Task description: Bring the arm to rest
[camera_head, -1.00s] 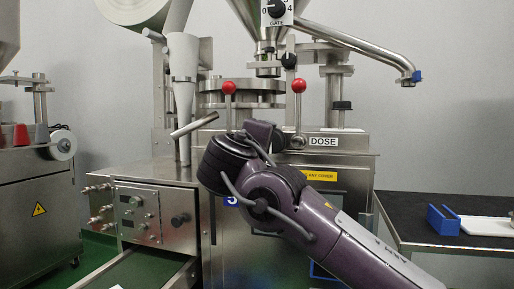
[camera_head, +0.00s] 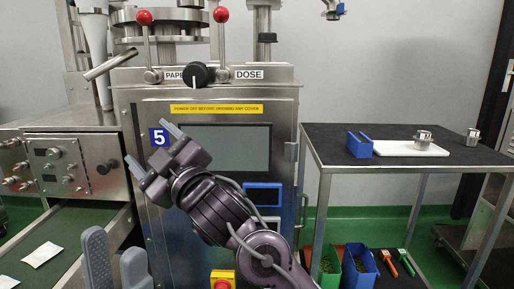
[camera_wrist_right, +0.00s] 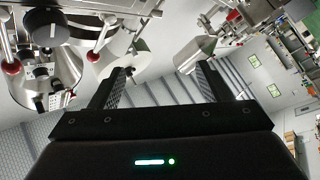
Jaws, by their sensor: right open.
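My right gripper (camera_head: 149,143) is raised in front of the machine's cabinet (camera_head: 285,110), near the blue "5" label, at the end of my purple arm. Its two fingers are apart with nothing between them; the right wrist view shows the same wide, empty gap (camera_wrist_right: 163,68). My left gripper (camera_head: 113,242) shows at the lower left of the head view, with two grey fingers standing upright and apart, and nothing seen between them. The rest of my left arm is out of the picture.
The machine has red-knobbed levers (camera_head: 144,17) and a black dial (camera_head: 196,75) on top. A belt (camera_head: 62,232) with white sachets runs at lower left. A dark table (camera_head: 320,150) at right holds a blue holder (camera_head: 359,144), a white tray (camera_head: 393,149) and metal cups.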

